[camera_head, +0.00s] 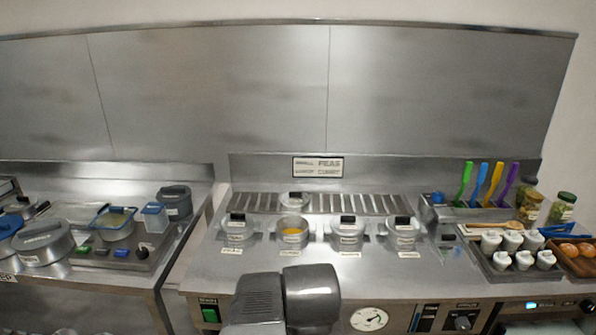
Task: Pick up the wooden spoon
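A tan wooden spoon (490,225) appears to lie on the steel counter at the right. Its handle points left and its rounded end is at the right, just behind the tray of white cups. It is small in the head view, and I cannot tell exactly what it rests on. Dark grey links of my arm show at the bottom centre, well to the left of the spoon and nearer to me. My gripper's fingers are not in view.
White cups fill a dark tray (483,262) in front of the spoon. Coloured-handled utensils (480,184) stand behind it, with jars (562,207) to the right. A wooden tray (572,268) holds brown round items. Lidded pots (348,234) line the middle counter.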

